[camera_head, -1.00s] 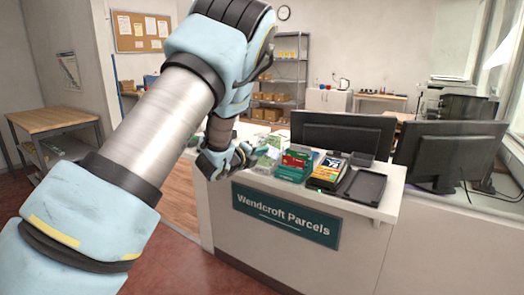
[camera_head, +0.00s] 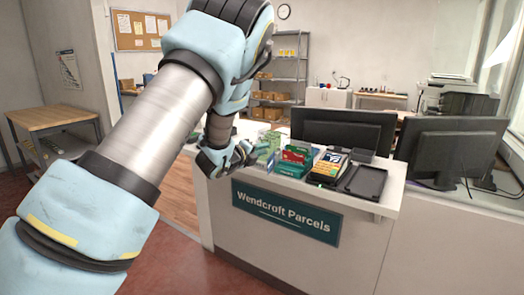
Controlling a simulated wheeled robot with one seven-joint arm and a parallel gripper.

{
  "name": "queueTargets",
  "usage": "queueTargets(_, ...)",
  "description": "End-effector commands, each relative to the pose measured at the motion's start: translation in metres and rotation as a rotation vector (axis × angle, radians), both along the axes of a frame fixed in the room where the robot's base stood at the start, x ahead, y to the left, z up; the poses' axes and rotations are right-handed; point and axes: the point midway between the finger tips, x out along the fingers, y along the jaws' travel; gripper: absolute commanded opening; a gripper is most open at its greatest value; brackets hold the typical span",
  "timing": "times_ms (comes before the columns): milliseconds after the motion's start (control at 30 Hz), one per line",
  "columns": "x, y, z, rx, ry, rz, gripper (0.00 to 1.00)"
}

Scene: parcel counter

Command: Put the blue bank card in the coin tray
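A shallow black tray (camera_head: 368,183), which looks like the coin tray, lies at the right end of the counter top. I see nothing lying in it. My gripper (camera_head: 248,152) is low over the left end of the counter, beside a pale green item (camera_head: 268,150) and well left of the tray.
A green and red holder (camera_head: 295,161) and a dark device with a yellow and blue face (camera_head: 329,166) stand between my gripper and the tray. Two monitors (camera_head: 342,129) rise behind them. The white counter (camera_head: 390,204) has a bare right front edge.

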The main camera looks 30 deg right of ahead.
Motion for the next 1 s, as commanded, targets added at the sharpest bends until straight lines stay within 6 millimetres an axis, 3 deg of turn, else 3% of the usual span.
queueTargets(367, 0.000, 0.000, 0.002, 0.000, 0.000, 0.000, 0.31)
queueTargets(567, 0.000, 0.000, 0.019, 0.000, 0.000, 0.000, 0.31)
queueTargets(633, -0.008, 0.015, 0.012, -0.001, 0.001, 0.003, 0.31)
queueTargets(1000, -0.046, 0.084, 0.026, -0.002, 0.000, 0.004, 0.31)
